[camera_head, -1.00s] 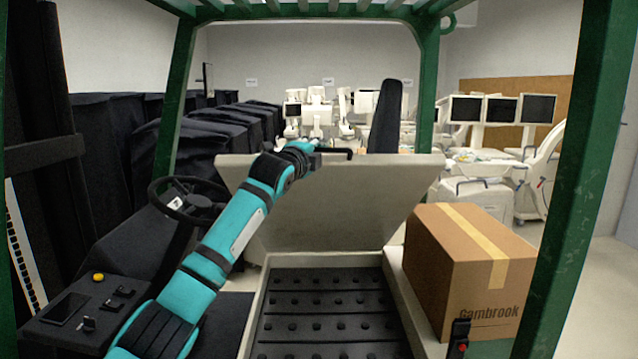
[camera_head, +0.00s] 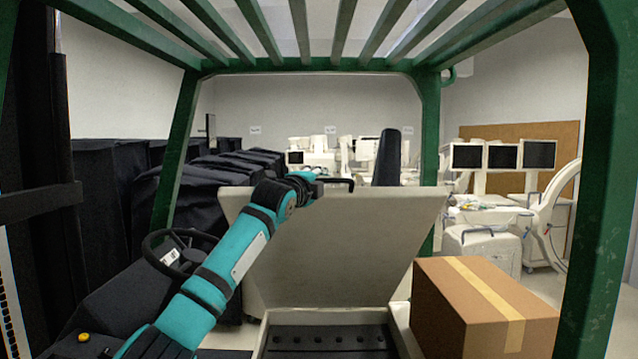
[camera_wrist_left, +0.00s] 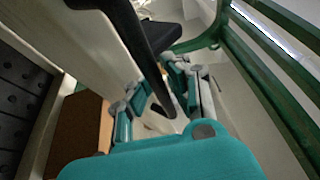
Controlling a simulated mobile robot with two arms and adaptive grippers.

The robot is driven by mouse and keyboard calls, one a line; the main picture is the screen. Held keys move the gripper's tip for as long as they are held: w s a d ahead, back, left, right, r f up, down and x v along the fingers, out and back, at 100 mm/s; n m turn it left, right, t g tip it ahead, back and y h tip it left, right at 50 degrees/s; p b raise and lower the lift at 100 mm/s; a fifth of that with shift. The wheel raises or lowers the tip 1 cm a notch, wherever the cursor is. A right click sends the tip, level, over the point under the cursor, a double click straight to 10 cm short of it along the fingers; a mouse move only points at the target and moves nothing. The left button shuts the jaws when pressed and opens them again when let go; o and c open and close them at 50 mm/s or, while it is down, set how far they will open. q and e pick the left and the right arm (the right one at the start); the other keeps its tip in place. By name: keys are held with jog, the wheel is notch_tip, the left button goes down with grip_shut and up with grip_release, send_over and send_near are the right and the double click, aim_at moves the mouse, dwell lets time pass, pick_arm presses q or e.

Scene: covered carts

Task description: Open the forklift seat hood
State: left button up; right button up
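The seat hood (camera_head: 325,250) is a beige panel. It stands raised, leaning slightly back behind the black studded seat compartment (camera_head: 325,338). A black bar handle (camera_head: 338,181) is at its top edge; the same handle crosses the left wrist view (camera_wrist_left: 150,50). My left gripper (camera_head: 312,180) is at this top edge. In the left wrist view the teal fingers of the left gripper (camera_wrist_left: 160,80) are spread, one on each side of the handle, with small gaps; firm contact is not visible. My right gripper is not in view.
A cardboard box (camera_head: 480,310) sits right of the compartment. Green frame posts (camera_head: 430,150) and overhead bars surround the seat. A steering wheel (camera_head: 175,250) is at left, with black covered carts (camera_head: 215,185) behind. White medical equipment (camera_head: 485,250) stands beyond.

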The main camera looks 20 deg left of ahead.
pick_arm(q)
jog(key=o, duration=0.4)
jog(key=shift+s+r, duration=0.15)
jog(key=shift+s, duration=0.1)
jog(key=shift+w+f, duration=0.2)
jog(key=shift+f, duration=0.05)
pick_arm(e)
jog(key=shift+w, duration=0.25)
pick_arm(q)
jog(key=s, duration=0.4)
jog(key=s+a, duration=0.1)
jog(key=s, duration=0.7)
jog(key=shift+s+a, duration=0.1)
jog(key=shift+a, duration=0.1)
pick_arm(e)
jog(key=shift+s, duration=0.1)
